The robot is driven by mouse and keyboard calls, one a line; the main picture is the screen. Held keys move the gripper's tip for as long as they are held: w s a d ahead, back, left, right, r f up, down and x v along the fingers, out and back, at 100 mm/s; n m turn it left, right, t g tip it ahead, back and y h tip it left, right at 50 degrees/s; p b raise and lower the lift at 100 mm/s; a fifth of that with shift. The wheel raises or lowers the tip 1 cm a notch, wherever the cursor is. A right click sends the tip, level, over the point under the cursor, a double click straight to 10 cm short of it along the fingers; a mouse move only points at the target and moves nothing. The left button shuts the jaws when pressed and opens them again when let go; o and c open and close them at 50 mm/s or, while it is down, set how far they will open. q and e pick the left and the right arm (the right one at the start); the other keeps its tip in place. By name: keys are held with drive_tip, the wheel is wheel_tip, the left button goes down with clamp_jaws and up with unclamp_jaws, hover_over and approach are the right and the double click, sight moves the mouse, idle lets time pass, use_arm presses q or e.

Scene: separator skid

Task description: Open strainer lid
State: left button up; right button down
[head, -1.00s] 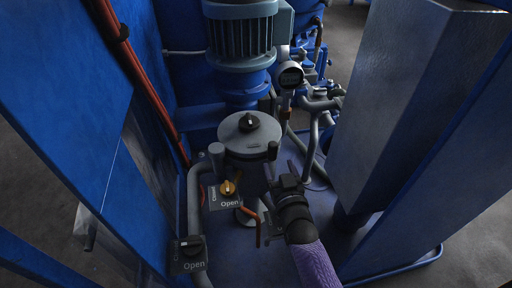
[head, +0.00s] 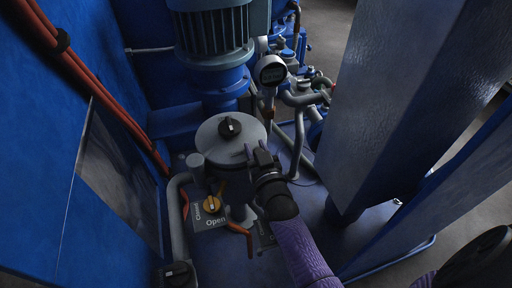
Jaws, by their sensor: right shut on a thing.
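A gauge (head: 271,71) and pipes stand behind. A large grey-blue post (head: 370,120) bounds the right side, a blue wall the left.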

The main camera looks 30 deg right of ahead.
use_arm(q)
drive_tip(key=shift+s, duration=0.2)
drive_tip(key=shift+w, duration=0.2)
drive_tip(key=shift+w+d+f, duration=0.1)
drive_tip(key=shift+w+f, duration=0.05)
drive_tip(key=shift+w, duration=0.15)
drive_tip(key=shift+s, duration=0.3)
idle(0.3)
drive_tip(key=shift+s, duration=0.1)
